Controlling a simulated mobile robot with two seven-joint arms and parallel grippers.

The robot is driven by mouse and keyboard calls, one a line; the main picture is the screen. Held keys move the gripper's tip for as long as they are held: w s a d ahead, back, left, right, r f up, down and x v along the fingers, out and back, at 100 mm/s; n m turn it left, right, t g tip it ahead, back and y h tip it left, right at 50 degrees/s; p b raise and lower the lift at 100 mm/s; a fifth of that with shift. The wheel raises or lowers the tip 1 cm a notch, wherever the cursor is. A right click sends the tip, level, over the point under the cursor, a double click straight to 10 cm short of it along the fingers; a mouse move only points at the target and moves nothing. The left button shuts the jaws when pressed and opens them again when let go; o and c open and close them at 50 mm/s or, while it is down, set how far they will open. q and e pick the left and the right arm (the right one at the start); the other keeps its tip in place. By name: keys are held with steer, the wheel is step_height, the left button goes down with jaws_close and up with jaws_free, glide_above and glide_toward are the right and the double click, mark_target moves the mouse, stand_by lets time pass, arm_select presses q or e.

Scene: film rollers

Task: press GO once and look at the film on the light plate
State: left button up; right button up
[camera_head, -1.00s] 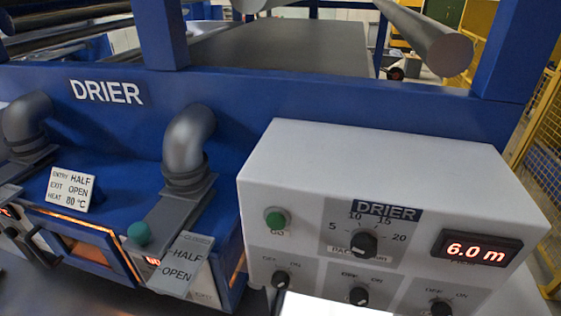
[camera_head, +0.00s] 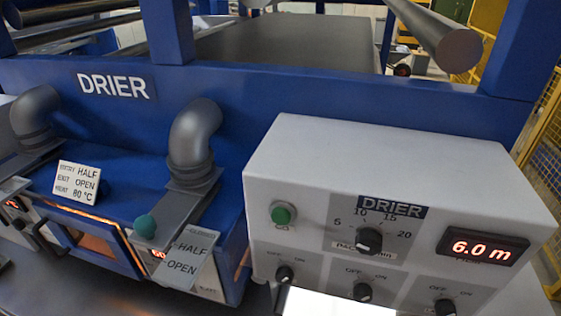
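The green GO button (camera_head: 283,213) is on the left of the white control box (camera_head: 400,158). A black dial (camera_head: 369,240) marked 5 to 20 sits beside it, under a DRIER label. The red display (camera_head: 482,247) reads 6.0 m. Three black OFF/ON knobs line the lower edge, among them the left one (camera_head: 284,274). The bright white light plate (camera_head: 335,303) shows only partly at the bottom edge; I cannot make out any film on it. Neither gripper shows.
The blue drier (camera_head: 115,86) fills the left, with two grey elbow pipes, including the nearer one (camera_head: 194,135). A card (camera_head: 77,182) reads entry HALF, exit OPEN, heat 80 °C. A teal knob (camera_head: 145,227) sits on the grey slide by a HALF/OPEN plate (camera_head: 186,256).

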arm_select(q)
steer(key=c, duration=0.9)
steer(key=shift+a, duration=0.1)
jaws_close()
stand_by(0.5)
